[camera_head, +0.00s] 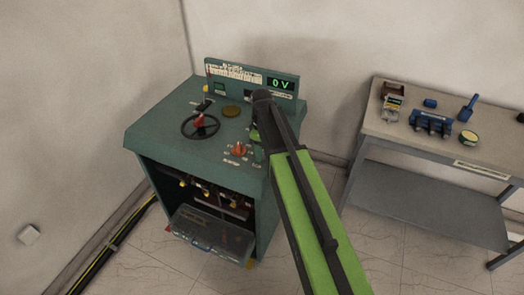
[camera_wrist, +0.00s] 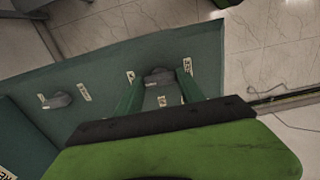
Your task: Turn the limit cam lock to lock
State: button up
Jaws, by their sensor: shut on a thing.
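A grey knob (camera_wrist: 158,78), which I take for the limit cam lock, sits on the green panel of the cabinet. Small white labels lie around it, too small to read. In the wrist view my gripper (camera_wrist: 160,75) has its two green fingers on either side of this knob, shut on it. The exact setting of the knob is unclear. In the head view my arm covers most of the knob's area at the right of the cabinet top (camera_head: 165,125).
A second grey knob (camera_wrist: 57,100) is on the same panel to the left. The cabinet top carries a black handwheel (camera_head: 200,126), an orange-red knob (camera_head: 239,149) and a display (camera_head: 281,84) reading 0 V. A workbench (camera_head: 440,150) with tools stands at right.

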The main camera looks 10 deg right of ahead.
dwell(0.5)
jog(key=o, duration=1.4)
jog(key=shift+c, duration=0.2)
notch_tip(320, 180, up, 17)
jog(key=p, duration=1.7)
jog(key=shift+r, duration=0.2)
